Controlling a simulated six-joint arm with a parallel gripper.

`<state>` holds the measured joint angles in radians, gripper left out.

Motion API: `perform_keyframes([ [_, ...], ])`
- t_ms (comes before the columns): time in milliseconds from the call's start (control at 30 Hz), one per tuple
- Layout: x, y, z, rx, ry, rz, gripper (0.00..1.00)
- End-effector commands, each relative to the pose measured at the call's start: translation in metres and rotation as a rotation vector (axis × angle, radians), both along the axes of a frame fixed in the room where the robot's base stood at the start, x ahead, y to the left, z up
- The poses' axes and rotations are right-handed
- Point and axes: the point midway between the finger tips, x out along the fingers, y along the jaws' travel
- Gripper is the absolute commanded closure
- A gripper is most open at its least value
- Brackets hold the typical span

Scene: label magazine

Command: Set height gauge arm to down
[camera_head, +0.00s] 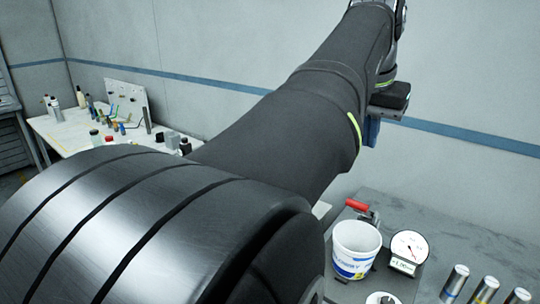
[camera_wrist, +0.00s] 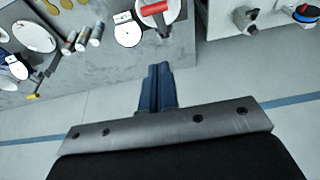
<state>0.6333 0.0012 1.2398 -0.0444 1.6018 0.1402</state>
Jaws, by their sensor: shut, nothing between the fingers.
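A white dial gauge with a small digital readout (camera_head: 408,250) stands on the grey bench at the lower right; it also shows in the wrist view (camera_wrist: 128,34). It may be the height gauge, but I cannot make out its arm or that arm's position. A red handle (camera_head: 357,205) on a metal fitting is behind the white bucket; it also shows at the top of the wrist view (camera_wrist: 153,8). My gripper (camera_wrist: 160,68) has blue fingers, shut and empty. In the head view my gripper (camera_head: 372,138) is high near the wall, apart from the bench items.
A white bucket (camera_head: 355,250) stands left of the dial gauge. Several metal cylinders (camera_head: 454,283) stand to its right. A second table (camera_head: 62,128) with bottles and small parts is at the far left. Floor and wall lie beyond the bench edge.

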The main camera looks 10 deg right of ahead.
Motion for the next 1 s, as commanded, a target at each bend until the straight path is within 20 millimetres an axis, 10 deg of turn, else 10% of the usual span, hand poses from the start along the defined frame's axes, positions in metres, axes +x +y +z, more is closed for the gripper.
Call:
perform_keyframes([
  [1000, 0.009, -0.009, -0.127, 0.012, 0.009, -0.004, 1.0],
])
